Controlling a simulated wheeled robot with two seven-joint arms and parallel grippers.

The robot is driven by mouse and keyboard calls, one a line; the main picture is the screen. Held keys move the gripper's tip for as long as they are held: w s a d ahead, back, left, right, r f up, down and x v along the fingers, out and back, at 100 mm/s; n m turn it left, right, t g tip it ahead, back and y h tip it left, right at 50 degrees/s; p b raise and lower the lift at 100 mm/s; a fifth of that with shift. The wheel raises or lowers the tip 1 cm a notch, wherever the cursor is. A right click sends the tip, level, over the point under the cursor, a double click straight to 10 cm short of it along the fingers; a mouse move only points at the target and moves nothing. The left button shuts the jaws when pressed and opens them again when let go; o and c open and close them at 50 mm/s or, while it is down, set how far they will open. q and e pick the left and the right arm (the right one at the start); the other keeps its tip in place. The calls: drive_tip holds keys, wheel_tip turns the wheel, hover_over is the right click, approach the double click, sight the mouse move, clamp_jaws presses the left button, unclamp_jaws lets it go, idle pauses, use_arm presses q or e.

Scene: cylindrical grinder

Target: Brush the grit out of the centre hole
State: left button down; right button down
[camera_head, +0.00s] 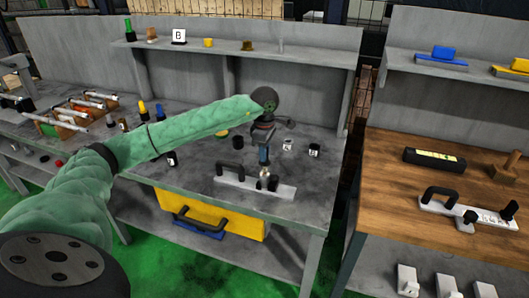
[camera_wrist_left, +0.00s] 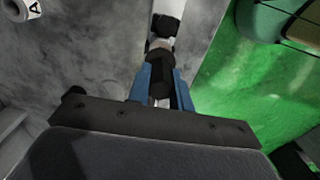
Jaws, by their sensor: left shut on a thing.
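My left gripper (camera_head: 264,156) reaches over the grey bench, pointing down. In the left wrist view its blue fingers (camera_wrist_left: 161,92) are shut on the dark handle of what looks like a small brush (camera_wrist_left: 160,75). In the head view the brush's lower end (camera_head: 265,172) is just above or touching a pale grey bar-shaped fixture (camera_head: 240,182) with a black handle. I cannot tell whether it touches. The fixture also shows under the brush in the left wrist view (camera_wrist_left: 168,8). The centre hole and any grit cannot be made out. My right gripper is not in view.
Small labelled blocks (camera_head: 314,150) and a dark cylinder (camera_head: 238,142) stand behind the fixture on the bench (camera_head: 190,180). A yellow drawer or bin (camera_head: 210,217) is below. A wooden-topped bench (camera_head: 400,178) stands to the right across a gap.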

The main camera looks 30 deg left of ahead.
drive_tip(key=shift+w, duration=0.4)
use_arm(q)
drive_tip(key=shift+f+b, duration=0.3)
drive_tip(key=shift+f, duration=0.05)
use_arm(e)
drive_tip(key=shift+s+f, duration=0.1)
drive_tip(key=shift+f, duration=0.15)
use_arm(q)
drive_tip(key=shift+a+f+b, duration=0.1)
drive_tip(key=shift+a+b, duration=0.15)
drive_tip(key=shift+b, duration=0.15)
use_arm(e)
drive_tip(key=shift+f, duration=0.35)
use_arm(q)
drive_tip(key=shift+d, duration=0.15)
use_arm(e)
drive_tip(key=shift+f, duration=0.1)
use_arm(q)
drive_tip(key=shift+s+d, duration=0.1)
drive_tip(key=shift+d, duration=0.3)
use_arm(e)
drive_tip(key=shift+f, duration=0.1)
use_arm(q)
drive_tip(key=shift+a+b, duration=0.2)
drive_tip(key=shift+b, duration=0.1)
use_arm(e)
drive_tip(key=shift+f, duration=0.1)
